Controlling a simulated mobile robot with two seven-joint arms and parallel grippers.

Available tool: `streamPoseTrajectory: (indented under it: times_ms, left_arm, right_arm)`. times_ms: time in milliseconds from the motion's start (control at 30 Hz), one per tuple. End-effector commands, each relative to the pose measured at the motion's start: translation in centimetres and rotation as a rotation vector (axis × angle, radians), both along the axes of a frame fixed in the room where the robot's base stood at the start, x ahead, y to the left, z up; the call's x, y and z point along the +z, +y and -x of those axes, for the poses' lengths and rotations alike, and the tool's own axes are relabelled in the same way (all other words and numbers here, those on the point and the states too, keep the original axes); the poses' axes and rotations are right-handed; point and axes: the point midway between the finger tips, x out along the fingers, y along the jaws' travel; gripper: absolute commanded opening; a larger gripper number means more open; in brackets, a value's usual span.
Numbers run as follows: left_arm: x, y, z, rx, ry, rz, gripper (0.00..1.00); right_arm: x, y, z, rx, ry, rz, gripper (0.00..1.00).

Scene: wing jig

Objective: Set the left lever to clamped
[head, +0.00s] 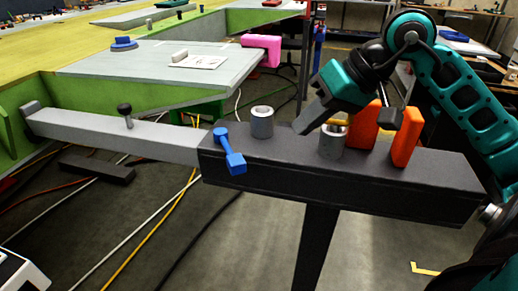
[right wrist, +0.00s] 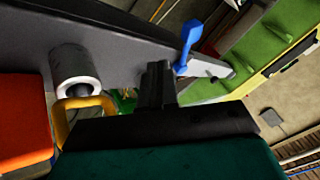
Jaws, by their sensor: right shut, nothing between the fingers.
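The blue lever (head: 229,150) is mounted at the left end of the dark beam (head: 270,165). Its handle slants down toward the near edge, with a block-shaped end over the front face. It also shows in the right wrist view (right wrist: 187,48), beyond my fingertips. My right gripper (head: 303,126) is above the beam, to the right of the blue lever and apart from it. Its dark fingers are together and empty in the right wrist view (right wrist: 158,82). No label shows which lever position is clamped. My left gripper is not in view.
Two grey cylinders (head: 262,123) (head: 333,143) stand on the beam near my right gripper. Two upright orange pieces (head: 405,138) stand further right. A yellow handle (right wrist: 85,105) shows by one cylinder. A light grey bar (head: 120,133) with a black knob (head: 125,110) extends left.

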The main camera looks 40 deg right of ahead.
Motion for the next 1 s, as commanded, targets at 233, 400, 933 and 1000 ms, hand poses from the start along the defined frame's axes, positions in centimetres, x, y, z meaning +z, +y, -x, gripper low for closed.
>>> streamPoseTrajectory:
  times_ms: [233, 400, 933, 1000]
  left_arm:
    - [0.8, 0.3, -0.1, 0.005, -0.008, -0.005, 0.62]
    - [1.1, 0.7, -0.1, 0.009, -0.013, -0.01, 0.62]
    - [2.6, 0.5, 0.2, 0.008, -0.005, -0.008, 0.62]
    - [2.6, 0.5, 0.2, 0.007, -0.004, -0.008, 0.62]
  right_arm:
    - [-3.1, 1.6, -1.9, 0.001, 0.002, -0.004, 0.0]
    - [-5.2, 2.6, -3.1, 0.0, 0.001, -0.006, 0.0]
    - [-6.3, 6.8, -4.5, 0.001, 0.001, -0.002, 0.0]
    - [-6.3, 6.9, -4.5, 0.001, 0.001, -0.002, 0.0]
